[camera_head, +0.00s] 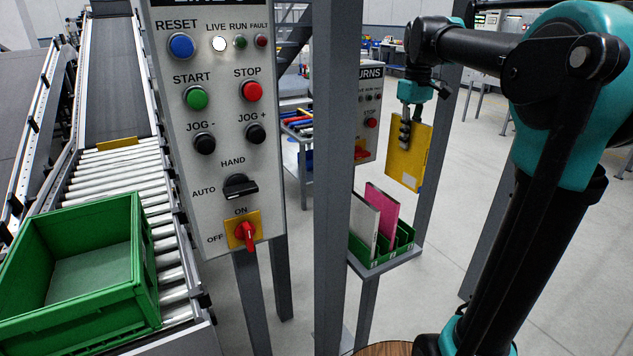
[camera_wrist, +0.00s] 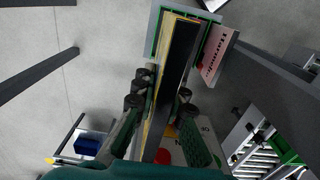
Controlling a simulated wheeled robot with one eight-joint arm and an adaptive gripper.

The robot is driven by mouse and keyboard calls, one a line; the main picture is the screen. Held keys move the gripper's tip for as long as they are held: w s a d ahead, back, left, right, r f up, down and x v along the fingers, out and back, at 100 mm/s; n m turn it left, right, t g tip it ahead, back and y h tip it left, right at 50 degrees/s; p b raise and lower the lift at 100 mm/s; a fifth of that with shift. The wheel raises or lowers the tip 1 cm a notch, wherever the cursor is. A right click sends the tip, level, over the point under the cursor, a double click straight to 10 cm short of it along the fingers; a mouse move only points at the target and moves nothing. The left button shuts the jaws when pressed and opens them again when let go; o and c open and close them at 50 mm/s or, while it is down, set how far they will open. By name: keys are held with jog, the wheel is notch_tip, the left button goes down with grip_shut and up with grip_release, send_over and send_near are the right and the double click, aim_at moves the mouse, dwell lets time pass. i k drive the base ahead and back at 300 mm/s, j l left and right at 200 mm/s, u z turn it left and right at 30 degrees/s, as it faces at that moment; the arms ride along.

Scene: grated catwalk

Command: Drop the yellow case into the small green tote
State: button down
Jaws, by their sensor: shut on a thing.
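The yellow case (camera_head: 408,158) is a thin flat panel hanging upright from my gripper (camera_head: 405,132), in the right middle of the head view. In the wrist view, the yellow case (camera_wrist: 165,75) is seen nearly edge-on between the fingers of my gripper (camera_wrist: 162,88), which are shut on it. The green tote (camera_head: 135,245) is open-topped, stands on the roller conveyor at lower left and looks empty in the part that shows. The case is well to the right of the tote, with the control panel and posts between them in the head view.
A green slotted rack (camera_head: 405,238) holds a pink folder (camera_head: 382,212) and a white one (camera_head: 363,230), below the case. The control panel (camera_head: 215,130) and a grey post (camera_head: 333,180) stand between rack and roller conveyor (camera_head: 108,172).

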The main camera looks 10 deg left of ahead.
aim_at(104, 285)
jog(key=k+j+u, duration=0.1)
jog(key=k+u, duration=0.3)
jog(key=k, duration=0.65)
jog(key=u, duration=0.5)
jog(key=i+j+u, duration=0.2)
jog(key=u, duration=0.2)
jog(key=i+j+u, duration=0.1)
jog(key=i+u, duration=0.25)
jog(key=l+u, duration=0.25)
jog(key=l, duration=0.35)
jog(key=l+u, duration=0.25)
jog(key=l, duration=0.35)
jog(key=i+j+z, duration=0.2)
jog(key=j, duration=0.15)
jog(key=i+j+z, duration=0.2)
jog(key=j, duration=0.15)
jog(key=i+j+z, duration=0.2)
jog(key=j, duration=0.2)
jog(key=k+l, duration=0.05)
